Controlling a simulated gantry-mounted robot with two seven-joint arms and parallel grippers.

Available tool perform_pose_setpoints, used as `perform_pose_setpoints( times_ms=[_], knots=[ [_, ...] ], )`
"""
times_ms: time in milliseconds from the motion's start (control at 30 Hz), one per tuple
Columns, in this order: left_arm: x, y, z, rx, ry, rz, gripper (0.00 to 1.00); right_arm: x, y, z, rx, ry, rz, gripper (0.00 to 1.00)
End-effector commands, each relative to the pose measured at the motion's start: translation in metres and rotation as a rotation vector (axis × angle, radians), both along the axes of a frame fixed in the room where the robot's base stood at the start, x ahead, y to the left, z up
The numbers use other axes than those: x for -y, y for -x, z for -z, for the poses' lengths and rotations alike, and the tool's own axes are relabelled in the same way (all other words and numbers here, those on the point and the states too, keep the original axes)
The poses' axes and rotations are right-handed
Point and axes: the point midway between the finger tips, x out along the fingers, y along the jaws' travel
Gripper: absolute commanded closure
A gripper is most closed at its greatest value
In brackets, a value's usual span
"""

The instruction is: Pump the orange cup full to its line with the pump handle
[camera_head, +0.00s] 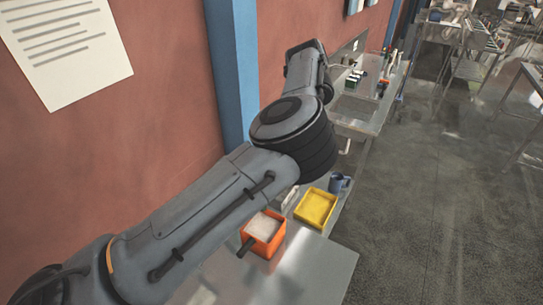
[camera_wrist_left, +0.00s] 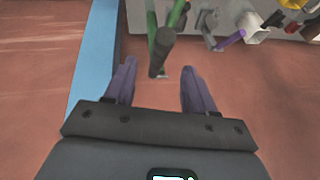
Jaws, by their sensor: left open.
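My left gripper (camera_wrist_left: 158,66) is open in the left wrist view, with its two purple-grey fingers apart. A dark rod-like handle (camera_wrist_left: 162,48) shows in the gap between the fingertips, with green parts behind its upper end. I cannot tell whether this is the pump handle or whether a finger touches it. In the head view my left arm crosses the picture, and its gripper is not visible. An orange square container (camera_head: 263,228) with white contents stands on the metal counter below the arm. I cannot make out an orange cup or its line. My right gripper is not in view.
A yellow tray (camera_head: 315,208) and a blue mug (camera_head: 338,182) stand beyond the orange container. A purple lever (camera_wrist_left: 230,40) and a grey housing (camera_wrist_left: 270,22) are at upper right in the wrist view. A blue post (camera_head: 232,70) runs up the red wall.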

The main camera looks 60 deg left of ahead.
Motion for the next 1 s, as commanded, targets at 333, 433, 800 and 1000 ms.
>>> perform_pose_setpoints(
  times_ms=[333,433,800,1000],
  knots=[
    [-0.012,0.014,0.042,-0.005,0.000,-0.002,0.45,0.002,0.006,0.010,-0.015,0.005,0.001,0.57],
    [-0.017,0.019,0.056,-0.005,-0.002,-0.001,0.45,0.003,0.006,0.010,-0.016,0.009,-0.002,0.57],
    [-0.029,0.031,0.091,-0.001,0.000,0.000,0.45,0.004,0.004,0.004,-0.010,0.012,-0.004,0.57],
    [-0.030,0.033,0.096,0.000,0.000,0.000,0.45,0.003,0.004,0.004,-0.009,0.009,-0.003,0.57]
  ],
)
